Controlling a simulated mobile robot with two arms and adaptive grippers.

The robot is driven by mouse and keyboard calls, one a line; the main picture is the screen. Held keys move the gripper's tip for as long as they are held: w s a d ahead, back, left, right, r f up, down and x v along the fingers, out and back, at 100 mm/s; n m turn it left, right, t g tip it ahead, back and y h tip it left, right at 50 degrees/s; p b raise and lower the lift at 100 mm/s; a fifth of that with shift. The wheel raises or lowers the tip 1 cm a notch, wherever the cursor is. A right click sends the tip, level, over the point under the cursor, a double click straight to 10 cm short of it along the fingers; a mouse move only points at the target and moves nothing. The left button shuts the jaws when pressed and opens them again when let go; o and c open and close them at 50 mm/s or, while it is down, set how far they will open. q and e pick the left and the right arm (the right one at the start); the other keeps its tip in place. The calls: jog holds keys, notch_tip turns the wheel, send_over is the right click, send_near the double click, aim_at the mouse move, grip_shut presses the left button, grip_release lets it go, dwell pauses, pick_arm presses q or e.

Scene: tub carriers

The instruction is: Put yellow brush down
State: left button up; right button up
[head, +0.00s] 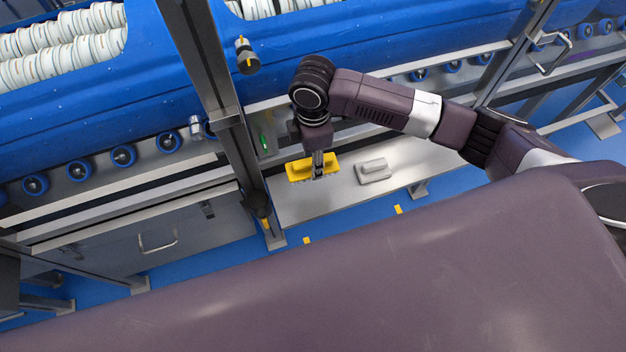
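The yellow brush (298,171) is in the middle of the head view, with pale bristles along its lower edge. It is at the left part of a light grey shelf (345,200) below the blue tubs. My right gripper (318,172) points down at the middle of the brush, its fingers close together on it and covering part of it. I cannot tell whether the bristles touch the shelf or hang just above it. My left gripper is not in view.
A grey brush-like block (374,171) lies on the shelf right of the yellow brush. A metal upright post (240,150) stands close on the left. Blue tubs (400,45) with stacked white discs are behind, above a row of rollers (123,156). The shelf front is clear.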

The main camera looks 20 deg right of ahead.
notch_tip(320, 180, down, 10)
jog(key=shift+r+p, duration=0.1)
jog(key=shift+p, duration=0.35)
jog(key=shift+f+p, duration=0.35)
jog(key=shift+f, duration=0.55)
jog(key=o, duration=1)
jog(key=shift+f, duration=0.1)
